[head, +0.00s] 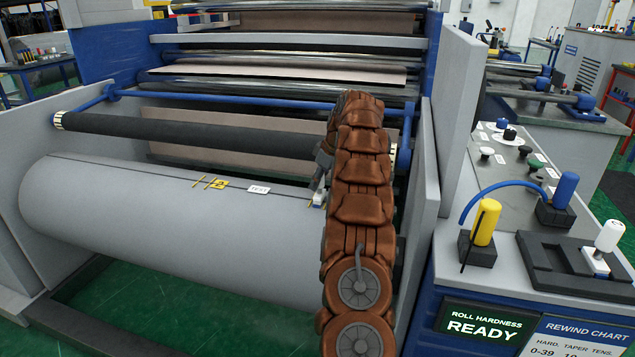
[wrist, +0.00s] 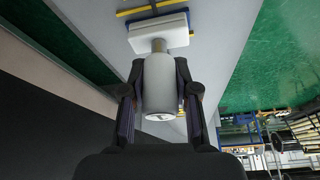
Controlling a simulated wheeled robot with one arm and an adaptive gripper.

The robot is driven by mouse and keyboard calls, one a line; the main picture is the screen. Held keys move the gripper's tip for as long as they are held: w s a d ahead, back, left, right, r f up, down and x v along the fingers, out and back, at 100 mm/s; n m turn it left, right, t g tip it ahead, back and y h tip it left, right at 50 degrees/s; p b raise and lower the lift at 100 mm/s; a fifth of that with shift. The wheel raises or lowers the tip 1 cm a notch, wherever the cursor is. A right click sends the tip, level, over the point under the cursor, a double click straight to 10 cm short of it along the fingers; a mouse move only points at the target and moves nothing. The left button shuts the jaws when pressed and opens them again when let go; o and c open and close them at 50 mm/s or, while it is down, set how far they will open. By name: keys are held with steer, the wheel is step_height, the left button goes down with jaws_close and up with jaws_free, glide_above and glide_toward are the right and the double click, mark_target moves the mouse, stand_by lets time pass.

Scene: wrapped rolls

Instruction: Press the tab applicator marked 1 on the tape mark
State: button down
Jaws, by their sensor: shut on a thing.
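My gripper (wrist: 160,85) is shut on the white round handle of a tab applicator (wrist: 160,46) in the wrist view. Its wide white foot has a blue edge and lies over the grey roll, close to yellow tape (wrist: 135,11). I cannot tell whether the foot touches the roll, and no number on it is readable. In the head view, my gripper (head: 323,176) is at the roll's right part, partly hidden by my brown arm. The applicator's white foot (head: 319,197) shows there beside a bit of yellow tape (head: 311,204).
The grey wrapped roll (head: 150,225) also bears a yellow mark reading 2 (head: 217,183) and a TEST label (head: 259,189). Another white applicator (head: 609,236) stands in a dark tray (head: 560,272). Yellow (head: 485,222) and blue (head: 565,190) tools stand on the right console. A dark roller (head: 190,136) runs behind.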

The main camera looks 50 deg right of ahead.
steer(key=shift+r+p, duration=1.8)
steer(key=shift+r, duration=1.85)
